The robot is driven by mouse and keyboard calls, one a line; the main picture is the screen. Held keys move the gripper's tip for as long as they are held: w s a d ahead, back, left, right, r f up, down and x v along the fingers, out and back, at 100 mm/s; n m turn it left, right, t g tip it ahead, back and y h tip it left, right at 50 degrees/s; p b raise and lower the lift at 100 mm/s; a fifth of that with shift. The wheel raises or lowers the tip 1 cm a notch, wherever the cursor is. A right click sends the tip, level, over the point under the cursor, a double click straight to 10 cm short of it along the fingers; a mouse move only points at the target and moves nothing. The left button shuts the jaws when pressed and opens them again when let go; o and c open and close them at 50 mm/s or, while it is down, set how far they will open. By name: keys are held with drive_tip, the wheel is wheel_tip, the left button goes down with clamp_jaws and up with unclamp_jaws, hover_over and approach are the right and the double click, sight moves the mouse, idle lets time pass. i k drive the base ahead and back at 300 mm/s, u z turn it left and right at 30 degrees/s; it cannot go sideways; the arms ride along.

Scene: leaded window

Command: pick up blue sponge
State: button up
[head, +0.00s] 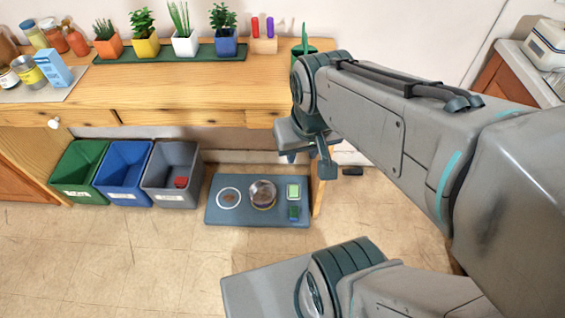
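I cannot make out a clearly blue sponge. On the blue-grey mat (250,217) on the floor lie a small pale-green and white block (293,191) and, just below it in the picture, a small dark green-blue block (294,213). Either could be a sponge; they are too small to tell. My gripper (309,160) hangs at the table's right front corner, above and beyond the mat in the picture. It is seen from the side, and its fingertips are partly hidden, so its opening is unclear.
A white plate (229,198) and a metal bowl (262,194) share the mat. Green (82,175), blue (123,175) and grey bins (172,177) stand left of it; a red block (181,182) is in the grey one. The wooden table (190,88) bears potted plants. Floor left is clear.

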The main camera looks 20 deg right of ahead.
sight(294, 210)
drive_tip(key=z, duration=0.25)
drive_tip(key=k, duration=1.75)
drive_tip(key=u, duration=0.3)
drive_tip(key=i, duration=0.45)
drive_tip(key=z, duration=0.05)
